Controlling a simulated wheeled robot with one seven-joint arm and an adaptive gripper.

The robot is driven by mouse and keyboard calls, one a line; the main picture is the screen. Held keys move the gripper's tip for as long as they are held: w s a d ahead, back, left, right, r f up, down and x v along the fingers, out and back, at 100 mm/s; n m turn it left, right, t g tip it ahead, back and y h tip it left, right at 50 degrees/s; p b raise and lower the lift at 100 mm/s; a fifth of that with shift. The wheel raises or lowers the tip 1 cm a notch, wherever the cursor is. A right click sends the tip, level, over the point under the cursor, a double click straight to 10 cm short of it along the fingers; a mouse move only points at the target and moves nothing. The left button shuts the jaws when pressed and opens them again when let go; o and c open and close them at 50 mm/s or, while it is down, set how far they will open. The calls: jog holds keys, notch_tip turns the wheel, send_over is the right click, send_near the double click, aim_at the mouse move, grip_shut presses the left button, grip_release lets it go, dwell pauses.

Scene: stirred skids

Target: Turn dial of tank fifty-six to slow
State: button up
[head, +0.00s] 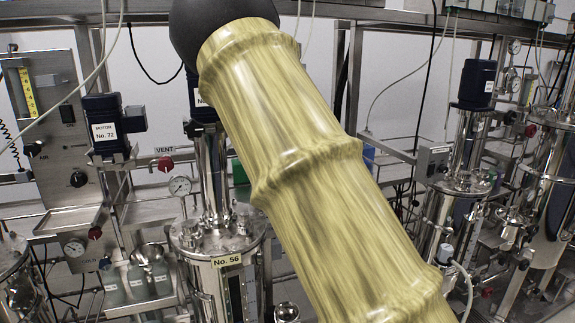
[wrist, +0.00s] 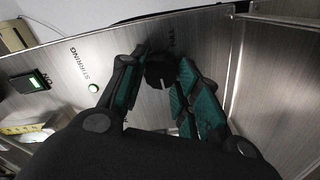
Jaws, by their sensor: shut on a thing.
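In the wrist view a black round dial (wrist: 160,69) sits on a brushed metal panel. My gripper (wrist: 163,66) has its teal-padded fingers on either side of the dial and is shut on it. A pale mark shows on the dial, pointing toward the bottom of the picture. The head view does not show my gripper; my yellow sleeved arm hides the middle.
The panel carries a "STIRRING" label (wrist: 79,67), a lit green lamp (wrist: 94,88) and a green switch marked "ON" (wrist: 31,82). A motor labelled No. 72 (head: 104,130) and a gauge (head: 180,186) stand left in the head view. More tanks stand at right.

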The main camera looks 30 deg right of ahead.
jog(key=n+b, duration=0.2)
jog(key=n, duration=0.1)
jog(key=shift+f, duration=0.35)
jog(key=shift+r+n+b, duration=0.1)
jog(key=shift+n+b, duration=0.5)
jog(key=shift+n, duration=0.4)
jog(key=shift+r, duration=0.1)
jog(key=o, duration=1)
jog(key=shift+d, duration=0.1)
jog(key=shift+r, duration=0.15)
